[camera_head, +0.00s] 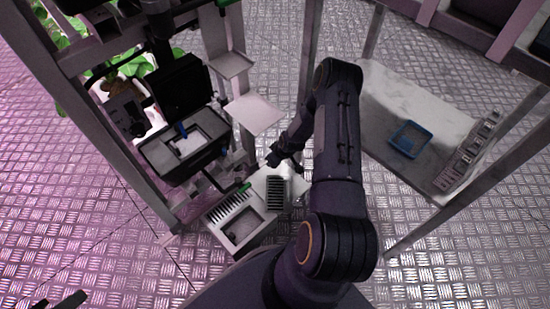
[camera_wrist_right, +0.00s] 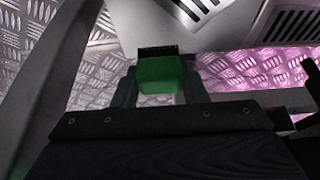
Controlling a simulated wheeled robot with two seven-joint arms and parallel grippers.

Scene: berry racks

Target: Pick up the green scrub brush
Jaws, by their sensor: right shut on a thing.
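The green scrub brush (camera_wrist_right: 160,75) is a green block with a dark bristle strip along its far edge in the right wrist view. My right gripper (camera_wrist_right: 159,88) is shut on it, one dark finger against each side. In the head view a small green patch, likely the brush (camera_head: 245,187), shows above the edge of a white slotted holder; the right fingers are hard to make out there. My left gripper (camera_head: 60,301) shows at the bottom left corner of the head view, its two dark fingertips apart with nothing seen between them.
A white slotted holder (camera_head: 213,222) and a dark ribbed piece (camera_head: 276,207) lie near the right hand. A dark-rimmed tray (camera_head: 160,155) is at left. A blue tray (camera_head: 428,132) sits on a pale shelf at right. Metal posts frame both sides.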

